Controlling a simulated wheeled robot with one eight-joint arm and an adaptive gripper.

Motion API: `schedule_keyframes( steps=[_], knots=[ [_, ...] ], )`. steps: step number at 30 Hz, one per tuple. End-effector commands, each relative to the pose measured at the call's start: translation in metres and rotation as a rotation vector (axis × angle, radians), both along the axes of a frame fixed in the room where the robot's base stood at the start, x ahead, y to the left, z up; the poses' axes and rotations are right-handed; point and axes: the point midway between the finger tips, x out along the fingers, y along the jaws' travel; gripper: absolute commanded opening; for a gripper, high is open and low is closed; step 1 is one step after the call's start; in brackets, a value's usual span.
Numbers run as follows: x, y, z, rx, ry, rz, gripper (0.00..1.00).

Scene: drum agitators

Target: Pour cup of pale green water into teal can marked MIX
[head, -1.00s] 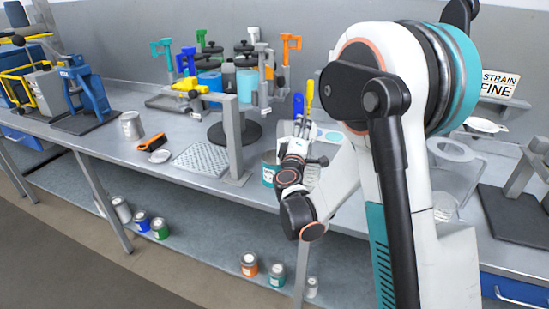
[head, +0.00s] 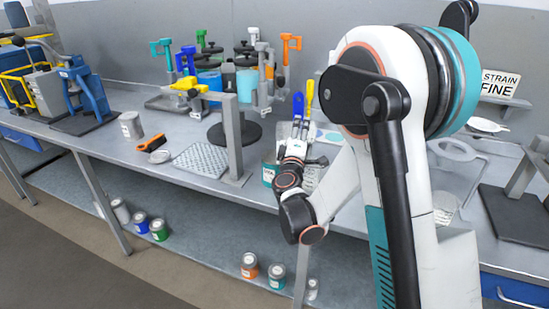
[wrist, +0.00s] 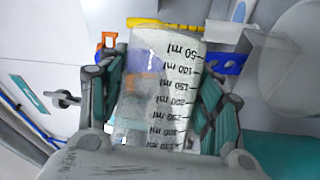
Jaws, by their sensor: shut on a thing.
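My gripper (wrist: 160,92) is shut on a clear measuring cup (wrist: 158,70) with black ml marks, which read upside down in the wrist view. The cup looks clear; I cannot make out pale green water or its level. In the head view my gripper (head: 296,147) is over the bench, and the cup is hard to make out there. A teal can (head: 268,174) stands on the bench close to the left of my wrist, partly hidden by it. Its label is too small to read surely.
A grey post stand (head: 235,150) and a perforated plate (head: 203,160) stand left of the teal can. Clamps and coloured cans (head: 210,80) crowd the back. A grey can (head: 131,125) and an orange brush (head: 152,143) lie further left. Another teal can (head: 277,277) is on the lower shelf.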

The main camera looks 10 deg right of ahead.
Motion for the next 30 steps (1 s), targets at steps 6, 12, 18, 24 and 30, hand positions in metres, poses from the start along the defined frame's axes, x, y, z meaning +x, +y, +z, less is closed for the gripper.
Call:
schedule_keyframes(
  steps=[6, 12, 18, 24, 30],
  knots=[
    [-0.0001, 0.0007, -0.0012, -0.019, -0.001, 0.000, 0.29],
    [-0.0001, 0.0012, -0.0017, -0.037, -0.002, 0.000, 0.29],
    [-0.0001, 0.0018, -0.0024, -0.054, -0.002, 0.000, 0.29],
    [-0.0001, 0.0025, -0.0029, -0.075, -0.004, 0.000, 0.29],
    [-0.0002, 0.0032, -0.0019, -0.093, -0.005, 0.000, 0.29]
  ],
)
